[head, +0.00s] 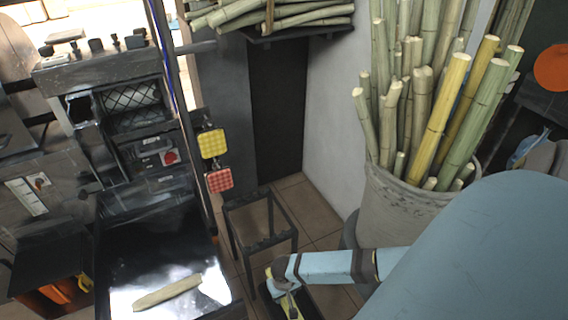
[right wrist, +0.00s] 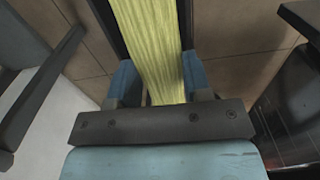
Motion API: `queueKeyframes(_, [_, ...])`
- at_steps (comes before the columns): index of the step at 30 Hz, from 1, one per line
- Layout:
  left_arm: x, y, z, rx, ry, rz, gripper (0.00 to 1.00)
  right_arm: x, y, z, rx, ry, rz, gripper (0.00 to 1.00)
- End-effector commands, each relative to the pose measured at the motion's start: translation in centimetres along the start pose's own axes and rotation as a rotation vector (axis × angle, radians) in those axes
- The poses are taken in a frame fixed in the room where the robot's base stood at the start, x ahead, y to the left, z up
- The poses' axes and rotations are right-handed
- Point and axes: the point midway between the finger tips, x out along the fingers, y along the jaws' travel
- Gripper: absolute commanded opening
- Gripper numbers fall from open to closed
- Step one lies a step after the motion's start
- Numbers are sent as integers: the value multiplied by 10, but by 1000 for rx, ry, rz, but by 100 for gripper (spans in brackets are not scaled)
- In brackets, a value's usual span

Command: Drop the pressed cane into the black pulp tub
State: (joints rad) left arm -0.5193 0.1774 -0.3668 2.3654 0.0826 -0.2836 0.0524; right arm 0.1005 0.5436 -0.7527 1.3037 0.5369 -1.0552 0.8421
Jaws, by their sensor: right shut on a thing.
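My right gripper (head: 284,284) is at the bottom middle of the head view, low over the tiled floor. It is shut on a flat, yellow-green pressed cane, which runs up between the fingers in the right wrist view (right wrist: 157,45). In the head view the gripper hides most of that cane. A black tub (head: 313,303) shows in part below the gripper, cut by the picture's lower edge. Dark edges flank the cane in the wrist view; the cane appears to be over the tub, but I cannot tell whether it touches. My left gripper is not in view.
Another cane piece (head: 168,292) lies on the shiny press tray (head: 130,235). A dark stool frame (head: 262,243) stands just beyond the gripper. A large grey bucket (head: 405,205) of upright canes stands at right. A rack of canes (head: 290,30) is at the back.

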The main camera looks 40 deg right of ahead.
Motion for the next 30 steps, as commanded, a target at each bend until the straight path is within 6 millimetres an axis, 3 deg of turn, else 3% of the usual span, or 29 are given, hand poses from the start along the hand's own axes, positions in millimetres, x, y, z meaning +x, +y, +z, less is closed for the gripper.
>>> queueKeyframes(11, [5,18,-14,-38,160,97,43,45,1,0,0,0,1,18])
queueKeyframes(25, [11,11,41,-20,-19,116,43,79,0,0,-1,0,1,18])
queueKeyframes(30, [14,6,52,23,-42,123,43,92,0,0,0,0,1,18])
